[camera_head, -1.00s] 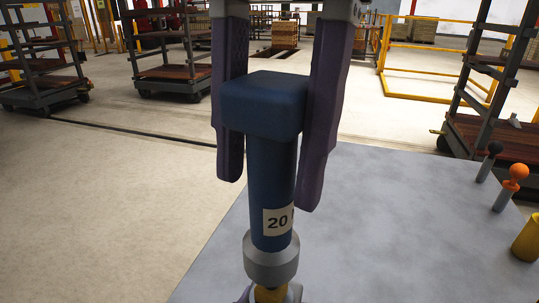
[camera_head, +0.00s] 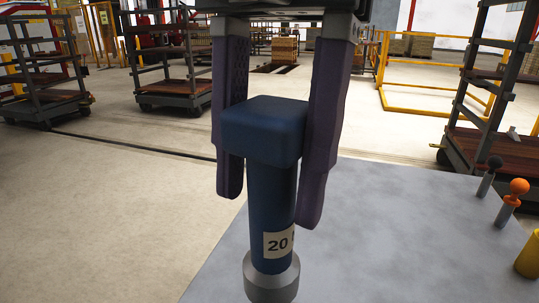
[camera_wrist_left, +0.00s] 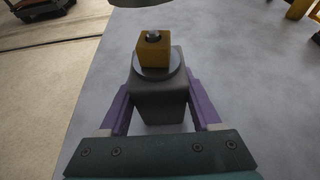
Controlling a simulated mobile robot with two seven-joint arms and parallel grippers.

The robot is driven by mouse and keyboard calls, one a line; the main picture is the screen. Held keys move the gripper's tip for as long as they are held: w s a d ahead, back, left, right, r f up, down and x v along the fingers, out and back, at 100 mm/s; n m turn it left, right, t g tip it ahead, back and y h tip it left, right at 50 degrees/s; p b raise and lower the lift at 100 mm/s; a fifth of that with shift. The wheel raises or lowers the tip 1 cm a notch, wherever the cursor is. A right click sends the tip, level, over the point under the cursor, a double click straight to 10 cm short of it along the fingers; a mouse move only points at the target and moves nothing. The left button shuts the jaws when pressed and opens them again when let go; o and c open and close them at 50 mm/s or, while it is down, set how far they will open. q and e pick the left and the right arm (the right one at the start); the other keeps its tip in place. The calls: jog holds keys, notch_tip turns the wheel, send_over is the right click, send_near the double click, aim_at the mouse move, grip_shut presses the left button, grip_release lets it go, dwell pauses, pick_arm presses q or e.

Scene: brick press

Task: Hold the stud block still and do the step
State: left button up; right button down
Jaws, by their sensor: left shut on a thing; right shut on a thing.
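My right gripper (camera_head: 269,208) points down in the head view and is shut on the square head of a blue tool (camera_head: 270,205). The tool is upright, with a "20" label and a grey collar (camera_head: 271,277) at the bottom edge; its lower end is out of that view. In the left wrist view my left gripper (camera_wrist_left: 162,92) is shut on a grey block (camera_wrist_left: 160,103). A round grey disc and a yellow block (camera_wrist_left: 152,54) with a dark, round-topped stud (camera_wrist_left: 153,36) sit on it. A dark shape at that view's top edge is cut off; I cannot tell what it is.
A grey tabletop (camera_head: 390,230) spreads under the work. At its right stand an orange-knobbed post (camera_head: 519,187), a black-knobbed post (camera_head: 494,163) and a yellow cylinder (camera_head: 530,257). Wheeled racks (camera_head: 170,90) and yellow rails stand on the floor beyond. The table's middle is clear.

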jog(key=shift+r, duration=1.25)
send_over(265, 269)
jog(key=w, duration=0.1)
jog(key=shift+d+f, duration=0.15)
jog(key=shift+f, duration=2.2)
jog(key=shift+f, duration=0.35)
jog(key=shift+f, duration=0.35)
jog(key=shift+f, duration=0.2)
jog(key=shift+f, duration=0.3)
